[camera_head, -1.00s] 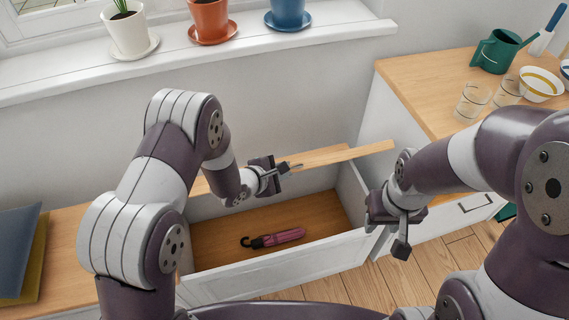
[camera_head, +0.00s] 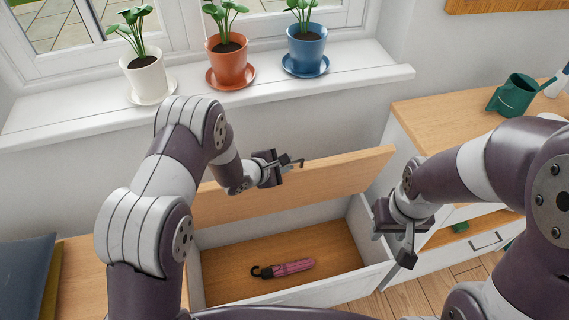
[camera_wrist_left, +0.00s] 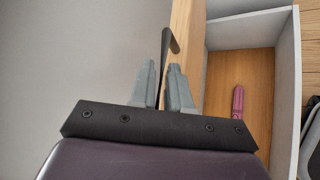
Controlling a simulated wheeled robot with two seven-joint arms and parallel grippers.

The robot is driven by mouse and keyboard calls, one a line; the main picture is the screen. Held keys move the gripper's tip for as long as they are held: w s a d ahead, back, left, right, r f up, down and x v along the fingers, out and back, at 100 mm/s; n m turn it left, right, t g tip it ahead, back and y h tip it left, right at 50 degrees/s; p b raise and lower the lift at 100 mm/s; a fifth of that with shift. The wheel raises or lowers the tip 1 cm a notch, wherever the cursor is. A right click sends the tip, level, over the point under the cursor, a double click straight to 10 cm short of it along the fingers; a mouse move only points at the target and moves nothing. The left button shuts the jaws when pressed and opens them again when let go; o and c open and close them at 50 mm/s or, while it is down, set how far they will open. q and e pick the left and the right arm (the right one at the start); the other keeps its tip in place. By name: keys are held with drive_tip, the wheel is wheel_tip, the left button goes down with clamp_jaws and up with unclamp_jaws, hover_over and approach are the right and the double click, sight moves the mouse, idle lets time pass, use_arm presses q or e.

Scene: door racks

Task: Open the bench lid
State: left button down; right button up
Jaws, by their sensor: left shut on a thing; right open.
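The wooden bench lid (camera_head: 330,182) stands raised at the back of the open bench box (camera_head: 225,284), its broad inner face showing in the head view. My left gripper (camera_head: 290,165) is at the lid's upper edge, shut on a dark handle (camera_head: 299,162). In the left wrist view, its two fingers (camera_wrist_left: 163,85) close around the dark handle (camera_wrist_left: 168,42), beside the lid (camera_wrist_left: 183,35). How firmly they grip is hard to see. My right gripper (camera_head: 405,238) is open and empty at the right of the box, apart from the lid.
A pink umbrella (camera_head: 290,268) lies inside the box. Potted plants stand on the windowsill (camera_head: 350,72) behind. A wooden-topped cabinet (camera_head: 430,115) with a green watering can (camera_head: 514,95) is at the right. Cushions (camera_head: 25,275) lie at the left.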

use_arm(q)
drive_tip(key=shift+s+f, duration=0.1)
drive_tip(key=c, duration=1.2)
unclamp_jaws()
drive_tip(key=v, duration=1.2)
drive_tip(key=shift+s+a+r+p, duration=0.2)
drive_tip(key=shift+p, duration=0.15)
